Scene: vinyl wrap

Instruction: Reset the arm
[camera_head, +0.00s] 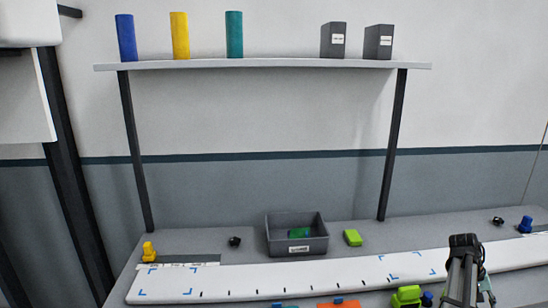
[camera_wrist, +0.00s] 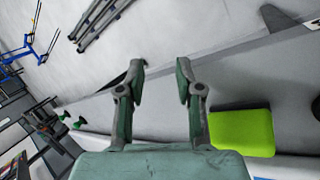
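My gripper (camera_wrist: 160,70) is open in the wrist view. Its two fingers stand apart, with nothing between them. A bright green block (camera_wrist: 243,132) lies to the right of the fingers in that view, apart from them. In the head view my arm rises at the lower right, in front of the long white board (camera_head: 340,277). I cannot tell the state of the fingers from the head view.
A grey bin (camera_head: 298,246) with a green item inside stands at the table's back. A shelf (camera_head: 260,65) above holds blue, yellow and teal rolls and two dark boxes. Lime and orange items sit at the front edge.

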